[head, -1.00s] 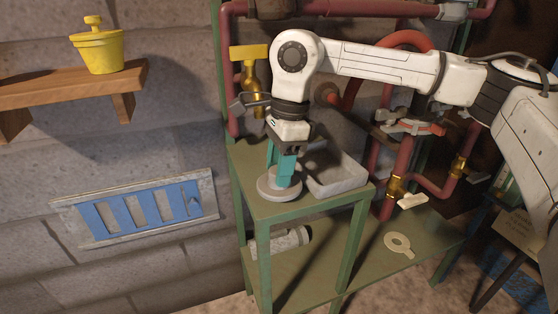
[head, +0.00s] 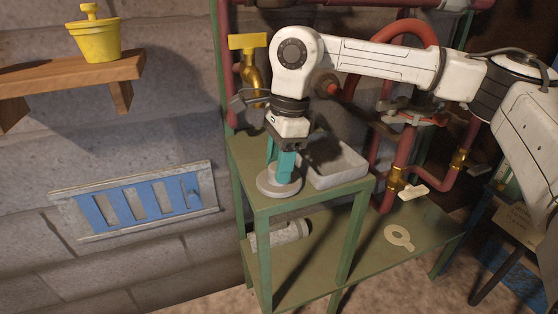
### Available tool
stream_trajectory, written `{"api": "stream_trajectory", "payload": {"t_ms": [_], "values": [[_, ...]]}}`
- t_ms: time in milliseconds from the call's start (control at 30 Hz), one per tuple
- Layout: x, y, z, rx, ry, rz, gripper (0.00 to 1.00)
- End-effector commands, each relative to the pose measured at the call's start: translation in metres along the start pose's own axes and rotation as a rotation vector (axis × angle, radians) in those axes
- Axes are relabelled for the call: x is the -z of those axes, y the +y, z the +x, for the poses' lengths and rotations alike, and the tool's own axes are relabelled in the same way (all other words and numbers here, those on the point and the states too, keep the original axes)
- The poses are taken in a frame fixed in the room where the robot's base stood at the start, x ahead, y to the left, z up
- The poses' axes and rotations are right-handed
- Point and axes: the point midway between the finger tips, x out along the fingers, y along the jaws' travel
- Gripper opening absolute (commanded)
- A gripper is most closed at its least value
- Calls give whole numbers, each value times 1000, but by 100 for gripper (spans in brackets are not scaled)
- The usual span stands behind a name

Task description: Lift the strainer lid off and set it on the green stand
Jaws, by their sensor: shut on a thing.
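A round grey disc (head: 268,187), which looks like the strainer lid, is at the front left of the green stand's top (head: 318,200). It looks flat and level. I cannot tell whether it rests on the top or hangs just above it. My gripper (head: 283,176) points down over the disc, with its teal fingers shut on the lid at its middle. The fingers hide the part they grip.
A grey tray (head: 345,177) stands just right of my gripper on the same top. A yellow valve (head: 250,65) and red pipes (head: 403,160) rise behind. A lower green shelf (head: 335,248) holds a grey cylinder (head: 278,236) and a pale ring (head: 398,236).

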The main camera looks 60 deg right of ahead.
Motion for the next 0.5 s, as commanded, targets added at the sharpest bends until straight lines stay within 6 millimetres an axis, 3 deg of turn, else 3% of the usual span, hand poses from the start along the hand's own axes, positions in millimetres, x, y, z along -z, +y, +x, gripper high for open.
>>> {"api": "stream_trajectory", "payload": {"t_ms": [267, 300, 500], "values": [[1, 0, 5, 1, -1, 0, 0], [0, 0, 4, 1, -1, 0, 49], [0, 0, 4, 0, -1, 0, 68]]}}
